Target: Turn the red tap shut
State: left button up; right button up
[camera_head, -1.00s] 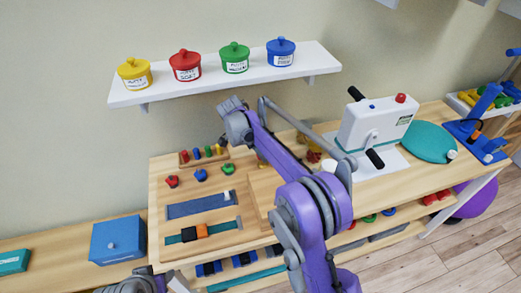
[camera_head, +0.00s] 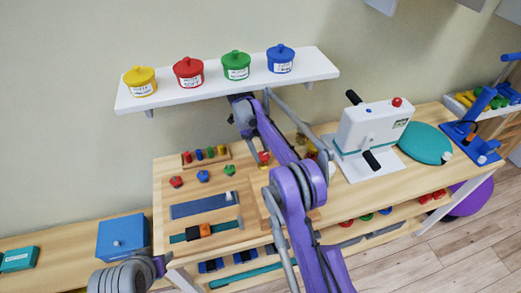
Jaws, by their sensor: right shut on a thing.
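A small red tap handle (camera_head: 264,157) shows beside my right forearm, above the wooden worktop. Brass-coloured fittings (camera_head: 303,138) show just right of my arm. My right arm reaches up from the bottom and bends down at the wrist. My right gripper (camera_head: 259,147) is at the red handle and shut on it, though its fingers are mostly hidden by the arm. How far the tap is turned cannot be seen. Part of my left arm shows at the lower left; its gripper is out of view.
Red, blue and green knobs (camera_head: 203,176) and a peg block (camera_head: 206,155) stand left of my arm. A white hand-crank machine (camera_head: 372,130) stands close on the right. A shelf (camera_head: 228,82) with lidded pots hangs above. A blue box (camera_head: 123,237) sits at left.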

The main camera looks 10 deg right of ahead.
jog(key=m, duration=0.1)
jog(key=m+y, duration=0.1)
jog(key=shift+w+d+r+m+p, duration=0.1)
jog(key=shift+w+d+m+p, duration=0.05)
jog(key=shift+m+p, duration=0.2)
pick_arm(q)
jog(key=shift+w+r, duration=0.25)
jog(key=shift+r, duration=0.25)
jog(key=shift+w+r, duration=0.25)
jog(key=shift+r, duration=0.2)
pick_arm(e)
jog(key=shift+d+m+g+y, duration=0.1)
jog(key=shift+m+g+y, duration=0.4)
jog(key=shift+m, duration=1.05)
jog(key=o, duration=1.4)
jog(key=shift+c, duration=0.2)
